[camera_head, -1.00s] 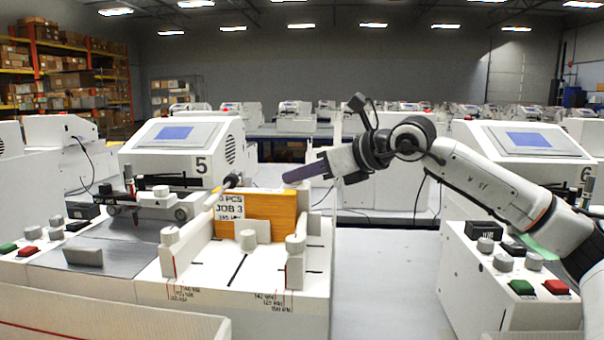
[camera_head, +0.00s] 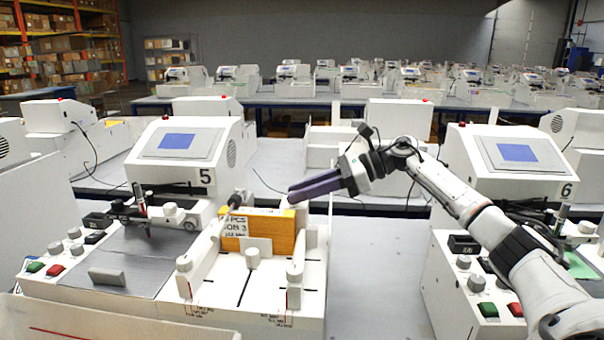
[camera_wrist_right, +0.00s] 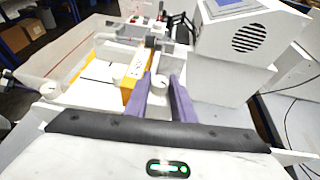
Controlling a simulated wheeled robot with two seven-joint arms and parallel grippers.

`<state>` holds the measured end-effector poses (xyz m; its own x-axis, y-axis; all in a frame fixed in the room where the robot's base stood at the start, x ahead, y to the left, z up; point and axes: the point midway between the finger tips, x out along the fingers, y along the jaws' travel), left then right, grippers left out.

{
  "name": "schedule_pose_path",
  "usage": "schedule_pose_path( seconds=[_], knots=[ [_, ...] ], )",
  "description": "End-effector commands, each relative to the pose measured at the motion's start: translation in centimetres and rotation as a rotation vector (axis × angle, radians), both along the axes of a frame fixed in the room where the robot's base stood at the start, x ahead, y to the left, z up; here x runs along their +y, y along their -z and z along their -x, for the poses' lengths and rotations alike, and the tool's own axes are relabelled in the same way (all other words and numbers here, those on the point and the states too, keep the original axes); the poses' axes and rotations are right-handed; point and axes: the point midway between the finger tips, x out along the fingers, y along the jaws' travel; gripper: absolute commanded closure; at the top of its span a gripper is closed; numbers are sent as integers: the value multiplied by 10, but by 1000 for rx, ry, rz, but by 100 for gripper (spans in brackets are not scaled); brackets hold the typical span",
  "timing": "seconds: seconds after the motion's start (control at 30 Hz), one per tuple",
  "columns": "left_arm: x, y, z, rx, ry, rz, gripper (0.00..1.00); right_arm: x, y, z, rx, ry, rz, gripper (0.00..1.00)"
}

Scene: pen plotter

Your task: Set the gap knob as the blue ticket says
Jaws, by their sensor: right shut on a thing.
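My right gripper (camera_head: 291,194) reaches in from the right in the head view, its purple fingers over the rear right of station 5's feed tray. In the right wrist view its two fingers (camera_wrist_right: 163,84) stand on either side of a small round white knob (camera_wrist_right: 158,86), and it is shut on that knob. Whether this is the gap knob I cannot read. A white ticket (camera_head: 236,232) reading "PCS JOB 3 162 MM" is on the orange stack (camera_head: 268,229). I see no blue ticket. My left gripper is out of view.
Station 5 (camera_head: 190,150) has a blue screen, with green and red buttons at its front left. White posts with round caps (camera_head: 294,272) stand along the tray. Station 6 (camera_head: 515,165) is to the right, with grey table between them.

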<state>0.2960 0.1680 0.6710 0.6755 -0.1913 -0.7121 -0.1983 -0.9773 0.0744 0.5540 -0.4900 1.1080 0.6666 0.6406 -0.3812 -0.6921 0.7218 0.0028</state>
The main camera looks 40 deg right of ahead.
Motion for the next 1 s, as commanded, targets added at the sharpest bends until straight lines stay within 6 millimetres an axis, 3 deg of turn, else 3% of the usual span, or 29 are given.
schedule_pose_path(
  seconds=[0.5, 1.0],
  knots=[
    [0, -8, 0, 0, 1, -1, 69, -2, -1, -4, -4, -220, -1, 100],
    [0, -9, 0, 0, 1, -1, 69, -3, 2, -3, 1, -262, 4, 100]
  ],
)
